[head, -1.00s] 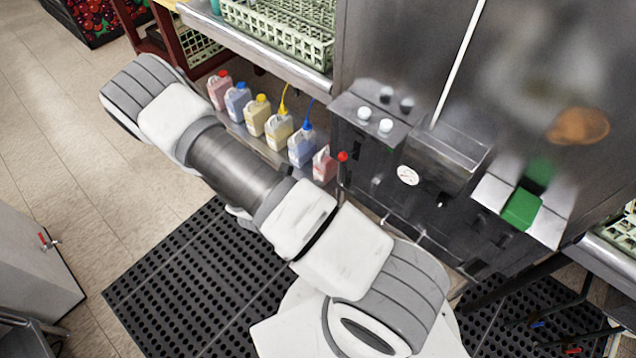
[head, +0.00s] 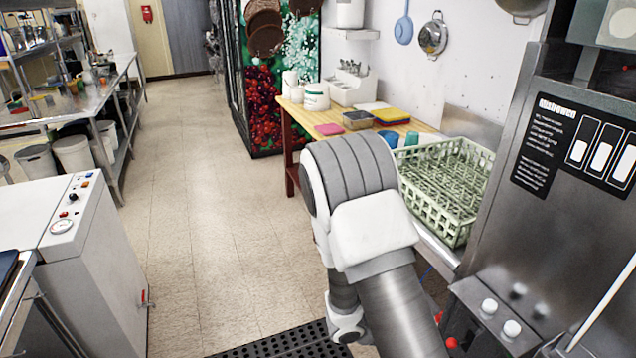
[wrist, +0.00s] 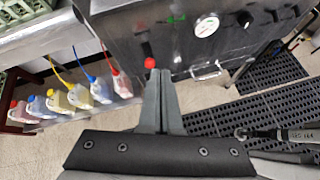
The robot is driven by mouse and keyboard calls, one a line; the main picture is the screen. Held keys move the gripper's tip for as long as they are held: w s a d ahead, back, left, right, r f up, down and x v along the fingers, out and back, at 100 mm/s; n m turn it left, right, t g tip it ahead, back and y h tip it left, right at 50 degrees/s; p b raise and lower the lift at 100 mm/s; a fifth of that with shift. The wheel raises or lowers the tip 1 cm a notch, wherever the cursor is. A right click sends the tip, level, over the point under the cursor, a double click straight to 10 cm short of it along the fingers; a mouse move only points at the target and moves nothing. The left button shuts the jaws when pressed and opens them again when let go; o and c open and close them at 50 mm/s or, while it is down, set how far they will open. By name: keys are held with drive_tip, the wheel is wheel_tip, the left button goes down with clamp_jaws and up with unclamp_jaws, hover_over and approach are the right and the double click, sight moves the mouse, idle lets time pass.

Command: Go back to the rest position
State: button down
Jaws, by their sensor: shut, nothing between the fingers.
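My gripper (wrist: 160,78) shows in the wrist view with its two grey fingers together and nothing between them. Its tips point toward a red knob (wrist: 150,62) on the front of the steel dish machine (wrist: 125,30); I cannot tell how far apart they are. In the head view my arm rises in the middle and bends over, and my gripper is out of that picture.
Several coloured jugs (wrist: 77,96) stand on a low shelf left of my gripper. A green dish rack (head: 440,215) sits on the counter beside my arm. A white-topped machine (head: 90,250) stands at left. The tiled aisle (head: 190,170) is clear. A black mat (head: 290,343) lies below.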

drive_tip(key=s+a+r+m+t+y, duration=0.1)
drive_tip(key=s+a+r+m+y, duration=0.2)
drive_tip(key=r, duration=0.7)
drive_tip(key=s+a+r+m+t+y, duration=0.1)
drive_tip(key=s+a+r+m+y, duration=0.2)
drive_tip(key=s+r+m, duration=0.4)
drive_tip(key=s+a+r+m+y, duration=0.3)
drive_tip(key=r+m, duration=0.5)
drive_tip(key=r, duration=0.5)
drive_tip(key=shift+s+t+y, duration=0.4)
drive_tip(key=shift+s+y, duration=0.5)
drive_tip(key=shift+s, duration=0.15)
drive_tip(key=shift+d, duration=0.1)
